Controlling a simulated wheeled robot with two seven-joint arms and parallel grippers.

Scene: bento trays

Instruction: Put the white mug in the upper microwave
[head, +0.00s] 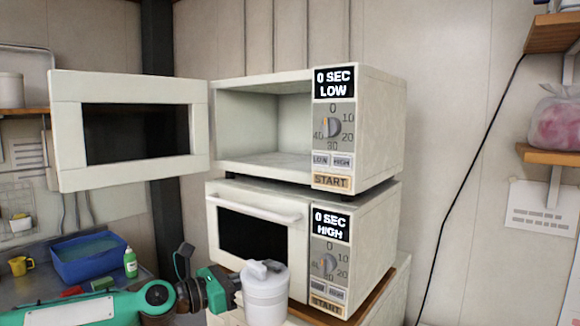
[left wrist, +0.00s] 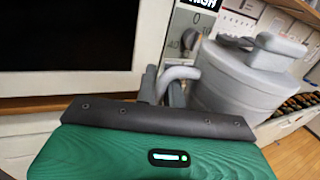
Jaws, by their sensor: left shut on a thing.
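The white mug (head: 266,298), with a lid and a knob on top, is upright in front of the lower microwave. My left gripper (head: 236,284) is shut on its handle side. The left wrist view shows the mug (left wrist: 235,85) with its handle between the fingers of my left gripper (left wrist: 165,88). The upper microwave (head: 385,125) stands with its door (head: 63,135) swung wide open to the left. Its cavity (head: 262,122) looks empty, and its display reads 0 SEC LOW. My right gripper is not in view.
The lower microwave (head: 382,235) is shut beneath the upper one, and its display reads 0 SEC HIGH. At left are a blue basin (head: 90,268), a green bottle (head: 130,263) and a yellow mug (head: 19,266). A black cable (head: 470,185) hangs at right.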

